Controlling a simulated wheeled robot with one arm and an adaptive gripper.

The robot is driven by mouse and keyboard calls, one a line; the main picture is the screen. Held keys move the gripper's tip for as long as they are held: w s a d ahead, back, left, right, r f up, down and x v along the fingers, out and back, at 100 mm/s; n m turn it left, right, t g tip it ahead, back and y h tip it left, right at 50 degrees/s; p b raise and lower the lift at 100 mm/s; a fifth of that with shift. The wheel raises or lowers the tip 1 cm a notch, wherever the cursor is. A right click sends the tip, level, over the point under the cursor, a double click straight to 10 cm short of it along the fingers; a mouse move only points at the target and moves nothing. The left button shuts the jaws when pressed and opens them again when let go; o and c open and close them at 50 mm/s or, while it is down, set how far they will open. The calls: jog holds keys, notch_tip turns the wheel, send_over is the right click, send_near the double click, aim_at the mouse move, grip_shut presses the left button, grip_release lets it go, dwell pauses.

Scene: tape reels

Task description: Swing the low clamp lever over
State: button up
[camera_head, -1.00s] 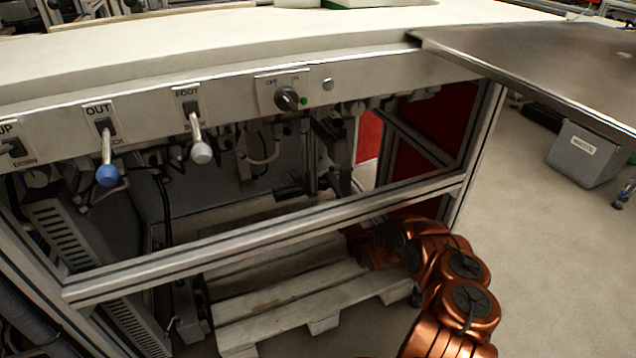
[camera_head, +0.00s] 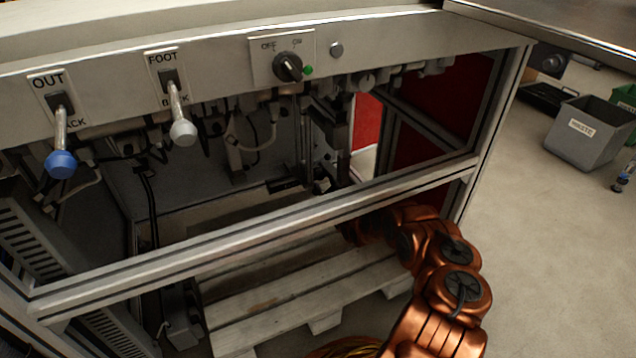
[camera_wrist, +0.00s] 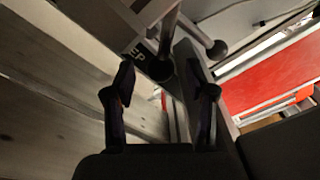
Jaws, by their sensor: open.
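In the wrist view my gripper (camera_wrist: 164,92) is open, its two dark fingers apart with nothing held between them. A metal lever with a dark round knob (camera_wrist: 160,70) lies just beyond the fingertips, roughly between them. A second rod with a round end (camera_wrist: 217,49) stands to its upper right. A dark label ending in "EP" (camera_wrist: 138,52) is left of the dark knob. I cannot tell for sure which rod is the clamp lever. In the head view my copper arm reaches under the frame rail (camera_head: 270,232), and the gripper is hidden.
The front panel carries an OUT lever with a blue knob (camera_head: 61,164), a FOOT lever with a grey knob (camera_head: 183,132) and an OFF/ON rotary switch (camera_head: 288,66). A wooden pallet (camera_head: 290,290) lies below. A grey bin (camera_head: 588,132) stands on open floor at right.

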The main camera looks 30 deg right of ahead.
jog(key=shift+w, duration=0.15)
grip_shut()
dwell(0.4)
